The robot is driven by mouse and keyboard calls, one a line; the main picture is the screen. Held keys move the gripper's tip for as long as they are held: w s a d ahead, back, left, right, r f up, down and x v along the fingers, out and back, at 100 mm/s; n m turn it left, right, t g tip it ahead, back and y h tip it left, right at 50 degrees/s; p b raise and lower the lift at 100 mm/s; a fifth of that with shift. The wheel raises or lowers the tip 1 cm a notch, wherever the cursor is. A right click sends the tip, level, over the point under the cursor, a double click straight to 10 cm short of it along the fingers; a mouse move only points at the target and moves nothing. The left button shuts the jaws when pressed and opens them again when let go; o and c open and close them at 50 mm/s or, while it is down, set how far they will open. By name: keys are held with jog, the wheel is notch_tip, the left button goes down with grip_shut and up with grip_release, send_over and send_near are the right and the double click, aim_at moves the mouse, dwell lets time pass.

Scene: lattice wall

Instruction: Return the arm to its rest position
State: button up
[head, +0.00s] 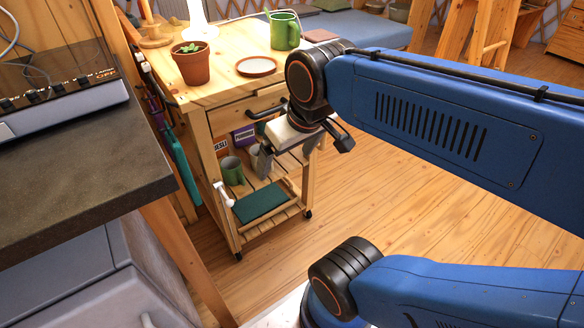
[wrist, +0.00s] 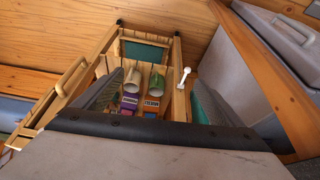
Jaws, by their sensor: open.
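My blue arm reaches in from the right in the head view and is bent at a black joint. My gripper (head: 302,152) hangs from it in front of the right part of a wooden trolley. In the wrist view my gripper (wrist: 152,98) shows two grey fingers spread wide apart with nothing held between them. Beyond the fingers, the trolley's lower shelf shows, with a green mug (wrist: 157,82) and a pale mug (wrist: 132,80). The gripper hides part of the drawer front and the shelf behind it.
The trolley top (head: 228,82) bears a potted plant (head: 192,66), a saucer (head: 256,66) and a green mug (head: 284,32). Its lower shelf holds mugs, small boxes and a teal item (head: 259,202). A dark counter (head: 80,165) stands at left. Wooden floor (head: 400,200) is clear at right.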

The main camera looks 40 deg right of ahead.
jog(key=shift+s+d+f+m, duration=0.15)
jog(key=shift+s+f, duration=0.25)
jog(key=shift+f, duration=0.2)
jog(key=shift+s+a+f+m, duration=0.15)
jog(key=shift+s+f, duration=0.25)
jog(key=shift+f, duration=0.2)
